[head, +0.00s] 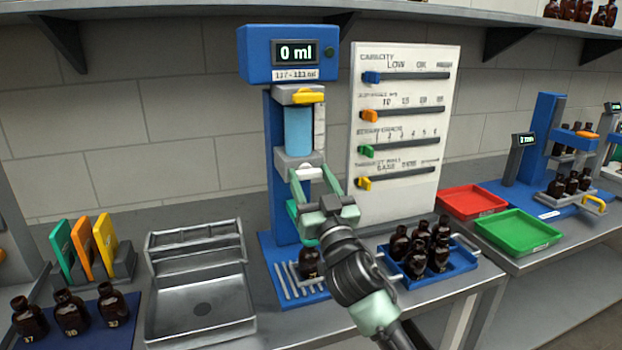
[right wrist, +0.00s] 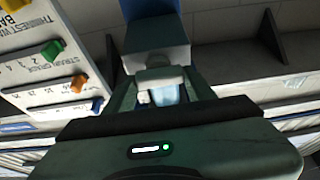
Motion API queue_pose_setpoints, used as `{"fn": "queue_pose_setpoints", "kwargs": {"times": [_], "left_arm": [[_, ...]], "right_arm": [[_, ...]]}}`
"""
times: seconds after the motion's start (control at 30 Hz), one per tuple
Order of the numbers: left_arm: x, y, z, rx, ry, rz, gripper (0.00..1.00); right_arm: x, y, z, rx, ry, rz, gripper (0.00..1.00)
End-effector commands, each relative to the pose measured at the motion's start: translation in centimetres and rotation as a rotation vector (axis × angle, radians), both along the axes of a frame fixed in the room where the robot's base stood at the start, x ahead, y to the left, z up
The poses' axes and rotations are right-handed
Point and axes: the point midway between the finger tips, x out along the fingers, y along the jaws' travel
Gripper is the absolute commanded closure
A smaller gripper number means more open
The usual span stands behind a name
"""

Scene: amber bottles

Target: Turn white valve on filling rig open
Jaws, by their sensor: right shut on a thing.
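The filling rig (head: 283,150) is blue, with a display reading 0 ml, a light-blue tank and a yellow lever near the top. Its white valve (head: 310,173) is a small white handle below the tank. My right gripper (head: 312,180) reaches up from below and is shut on the white valve, one finger on each side. In the right wrist view, a pale handle (right wrist: 160,76) shows between the fingers, partly hidden. A brown bottle (head: 308,262) stands on the rig's base below, partly behind the gripper. My left gripper is not in view.
A panel with coloured sliders (head: 405,135) stands right of the rig. A blue crate (head: 465,262) of brown bottles is at lower right. Red (head: 470,201) and green (head: 517,231) trays lie beyond. A metal tray (head: 200,305) is left of the rig.

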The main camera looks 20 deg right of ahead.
Motion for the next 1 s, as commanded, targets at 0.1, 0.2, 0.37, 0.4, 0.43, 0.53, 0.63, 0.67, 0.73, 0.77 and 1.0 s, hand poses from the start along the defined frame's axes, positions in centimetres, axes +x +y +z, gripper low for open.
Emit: {"fn": "queue_pose_setpoints", "kwargs": {"times": [0.1, 0.2, 0.37, 0.4, 0.43, 0.53, 0.63, 0.67, 0.73, 0.77, 1.0], "left_arm": [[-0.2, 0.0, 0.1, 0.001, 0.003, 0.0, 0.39], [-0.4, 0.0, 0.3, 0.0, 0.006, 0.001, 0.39], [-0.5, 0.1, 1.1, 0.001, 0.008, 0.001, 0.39], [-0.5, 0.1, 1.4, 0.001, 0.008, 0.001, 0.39], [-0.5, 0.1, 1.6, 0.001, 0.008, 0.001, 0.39], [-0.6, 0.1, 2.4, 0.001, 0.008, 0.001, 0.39], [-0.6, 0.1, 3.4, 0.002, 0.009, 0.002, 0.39], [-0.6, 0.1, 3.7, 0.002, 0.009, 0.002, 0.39], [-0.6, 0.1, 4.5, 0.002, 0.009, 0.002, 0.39], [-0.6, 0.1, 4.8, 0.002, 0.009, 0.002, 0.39], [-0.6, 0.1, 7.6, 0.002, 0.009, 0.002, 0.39]], "right_arm": [[0.0, 0.0, 0.0, -0.009, 0.0, 0.001, 0.86], [0.0, 0.0, 0.1, -0.03, -0.001, 0.0, 0.86], [0.0, -0.1, 0.2, -0.103, -0.002, 0.0, 0.86], [0.0, -0.1, 0.2, -0.129, -0.002, 0.0, 0.86], [0.0, -0.1, 0.2, -0.149, -0.003, 0.0, 0.86], [0.0, -0.1, 0.3, -0.229, -0.005, -0.001, 0.86], [0.0, -0.2, 0.4, -0.321, -0.009, 0.0, 0.86], [0.0, -0.1, 0.5, -0.35, -0.01, 0.0, 0.86], [0.0, -0.2, 0.5, -0.418, -0.011, 0.0, 0.86], [0.0, -0.2, 0.5, -0.446, -0.013, 0.0, 0.86], [0.0, -0.2, 0.6, -0.674, -0.02, 0.001, 0.86]]}}
